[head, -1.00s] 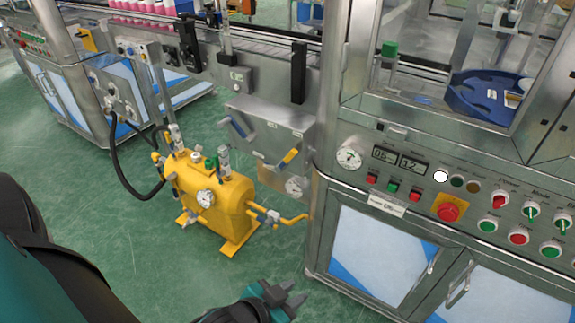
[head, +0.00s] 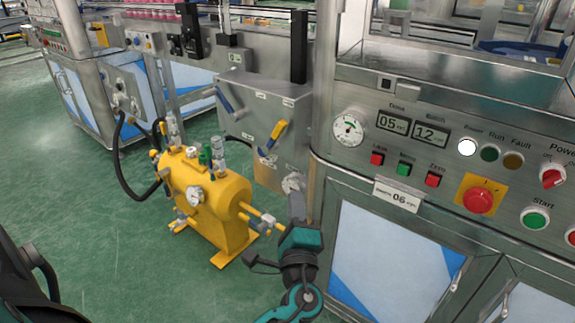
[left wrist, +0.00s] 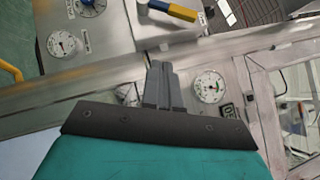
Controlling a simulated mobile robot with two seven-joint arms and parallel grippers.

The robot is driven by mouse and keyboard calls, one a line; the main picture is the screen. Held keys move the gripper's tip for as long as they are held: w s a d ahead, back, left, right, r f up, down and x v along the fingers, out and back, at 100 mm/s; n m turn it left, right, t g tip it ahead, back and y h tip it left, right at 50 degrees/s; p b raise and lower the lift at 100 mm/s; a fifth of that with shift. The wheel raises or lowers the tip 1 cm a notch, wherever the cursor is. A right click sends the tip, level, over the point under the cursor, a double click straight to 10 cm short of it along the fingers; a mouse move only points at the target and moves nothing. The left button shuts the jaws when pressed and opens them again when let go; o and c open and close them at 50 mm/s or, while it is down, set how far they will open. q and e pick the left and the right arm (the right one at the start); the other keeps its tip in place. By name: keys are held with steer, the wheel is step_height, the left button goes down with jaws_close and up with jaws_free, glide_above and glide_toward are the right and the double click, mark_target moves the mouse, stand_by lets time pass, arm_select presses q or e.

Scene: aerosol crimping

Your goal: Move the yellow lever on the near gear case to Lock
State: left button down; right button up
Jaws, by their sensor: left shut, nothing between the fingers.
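The near gear case (head: 252,107) is a grey metal box on the machine's side. Its yellow lever (head: 274,134) has a blue section and slants down to the left; its labels are too small to read. The lever also shows at the top of the left wrist view (left wrist: 181,11). My left gripper (head: 296,205) is shut and empty, fingers pointing up, below and slightly right of the lever in the head view, apart from it. In the left wrist view its fingers (left wrist: 160,80) point towards the case's lower edge. My right gripper is not in view.
A blue lever (head: 225,99) is on the case's left. A yellow tank unit (head: 215,205) with valves and a pipe stands on the floor left of my gripper. The control panel (head: 400,165) with gauge and buttons is at right. Green floor is clear at lower left.

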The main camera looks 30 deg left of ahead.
mark_target(277, 136)
arm_select(q)
steer(key=w+a+r+t+y, duration=0.1)
steer(key=w+a+r, duration=0.6)
steer(key=w+a, duration=0.1)
steer(key=shift+a+m, duration=0.25)
steer(key=shift+m, duration=0.15)
steer(key=shift+w, duration=0.1)
